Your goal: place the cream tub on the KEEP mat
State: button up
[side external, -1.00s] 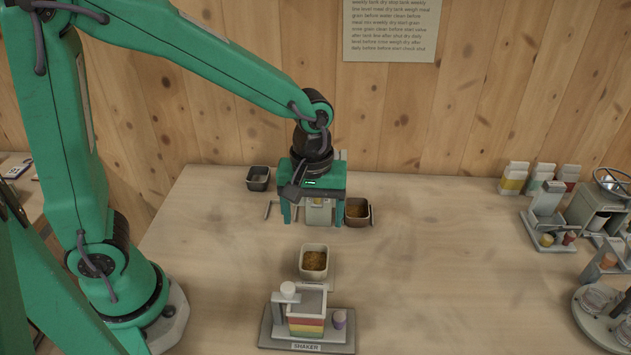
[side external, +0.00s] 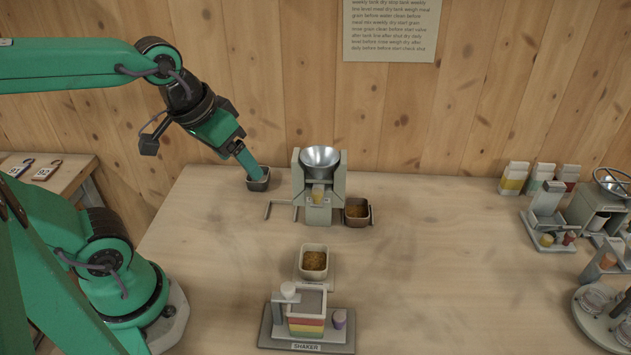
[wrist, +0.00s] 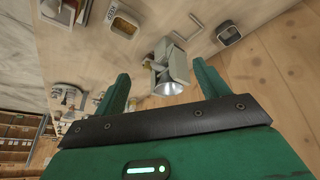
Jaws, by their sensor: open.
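A cream tub (side external: 313,274) with brown grainy feed stands in the middle front of the table, behind the shaker. My gripper (wrist: 160,88) is open and empty, tilted down toward the right. In the side view its fingers (side external: 250,165) overlap a dark grey tub (side external: 259,185) at the back left. The wrist view shows that tub (wrist: 228,35) apart from the fingers. The cream tub is well away from my gripper.
A grey mixer (side external: 320,180) with a metal bowl stands at the back, a brown tub (side external: 357,218) at its right and a bracket (side external: 281,203) at its left. The shaker (side external: 306,335) stands in front. Cartons and machines crowd the right edge. The table right of centre is clear.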

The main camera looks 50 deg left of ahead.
jog(key=shift+s+a+r+m+t, duration=0.15)
jog(key=shift+s+a+m, duration=0.15)
jog(key=shift+s, duration=0.15)
jog(key=shift+s+a+r+m+t, duration=0.2)
jog(key=shift+s+m, duration=0.1)
jog(key=shift+s, duration=0.1)
dwell(0.7)
